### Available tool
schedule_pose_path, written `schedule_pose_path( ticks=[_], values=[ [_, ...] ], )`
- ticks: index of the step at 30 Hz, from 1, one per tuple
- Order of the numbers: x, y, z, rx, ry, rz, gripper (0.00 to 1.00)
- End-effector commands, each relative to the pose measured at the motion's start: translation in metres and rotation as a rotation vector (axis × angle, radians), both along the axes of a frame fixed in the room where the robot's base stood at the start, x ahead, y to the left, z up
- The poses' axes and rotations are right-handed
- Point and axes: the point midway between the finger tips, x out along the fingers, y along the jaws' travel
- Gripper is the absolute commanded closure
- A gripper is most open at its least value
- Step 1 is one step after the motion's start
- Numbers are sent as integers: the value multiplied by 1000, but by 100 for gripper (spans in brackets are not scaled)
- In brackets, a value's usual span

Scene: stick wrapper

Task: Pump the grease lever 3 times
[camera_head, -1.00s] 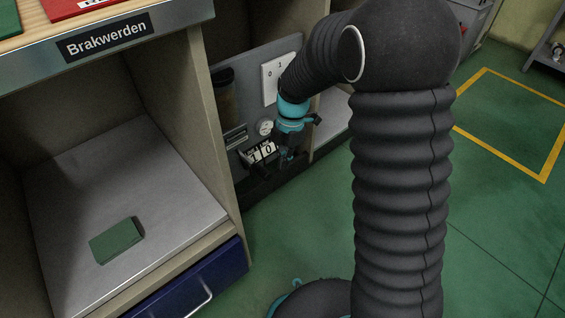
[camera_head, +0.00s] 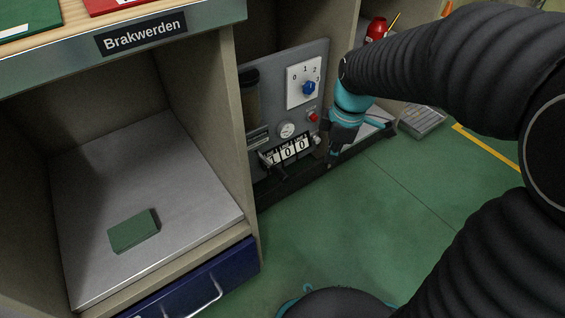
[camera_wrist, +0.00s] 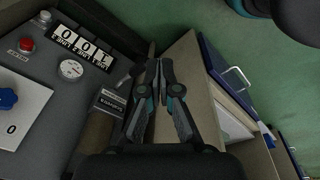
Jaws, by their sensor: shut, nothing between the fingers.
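The grey machine panel (camera_head: 262,112) stands in the bay right of the shelf. Its white counter (camera_head: 288,149) has three windows, and I read 1, 0, 0 in the head view. A dark bar, apparently the grease lever (camera_head: 276,172), sticks out low in front of the panel, below and left of the counter. Its exact angle is hard to tell. My gripper (camera_head: 331,163) is low at the panel's right side, apart from that bar. In the wrist view my gripper (camera_wrist: 160,66) has its fingers together with nothing between them.
A blue knob (camera_head: 309,88), a red button (camera_head: 314,117) and a round gauge (camera_head: 287,130) sit on the panel. A green block (camera_head: 132,232) lies on the left shelf, above a blue drawer (camera_head: 200,285).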

Motion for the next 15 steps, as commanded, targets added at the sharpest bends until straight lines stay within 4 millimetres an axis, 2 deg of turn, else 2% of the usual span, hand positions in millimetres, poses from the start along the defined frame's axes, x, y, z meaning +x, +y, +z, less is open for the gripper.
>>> schedule_pose_path(
  ticks=[1, 6, 15],
  values=[
    [-11, -8, 13, 6, -25, -94, 100],
    [-47, -32, 44, 40, -91, -437, 100],
    [-115, -65, 76, 170, -204, -1030, 100]
  ],
)
